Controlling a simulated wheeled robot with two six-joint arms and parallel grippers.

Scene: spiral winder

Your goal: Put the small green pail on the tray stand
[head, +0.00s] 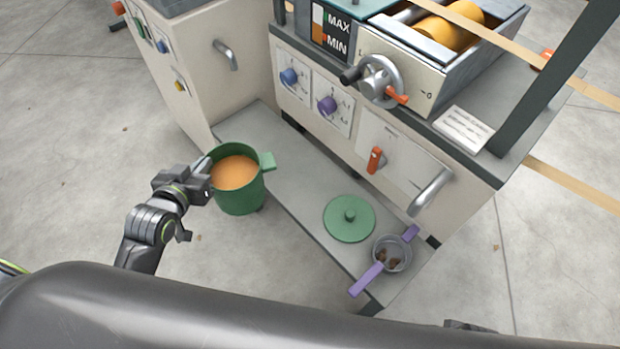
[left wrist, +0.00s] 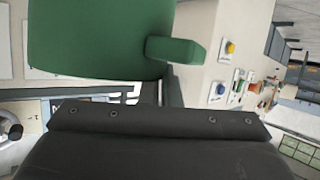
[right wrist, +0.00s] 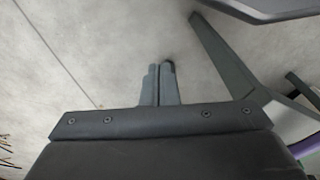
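The small green pail (head: 240,202), filled with something orange, is upright in the head view, left of the low grey platform (head: 300,195) and overlapping its edge in the picture. A green tab sticks out at its right. My left gripper (head: 206,168) is at the pail's left side and appears shut on its other tab. The pail's underside is hidden. My right gripper (right wrist: 160,85) is shut and empty above bare floor. I cannot tell for certain which thing is the tray stand.
A green lid (head: 349,219) and a purple-handled strainer (head: 392,253) with dark bits lie on the platform's right part. Its middle is clear. Behind stand the winder machine (head: 400,165) with knobs, levers and a handwheel (head: 380,80), and a cabinet (head: 195,75).

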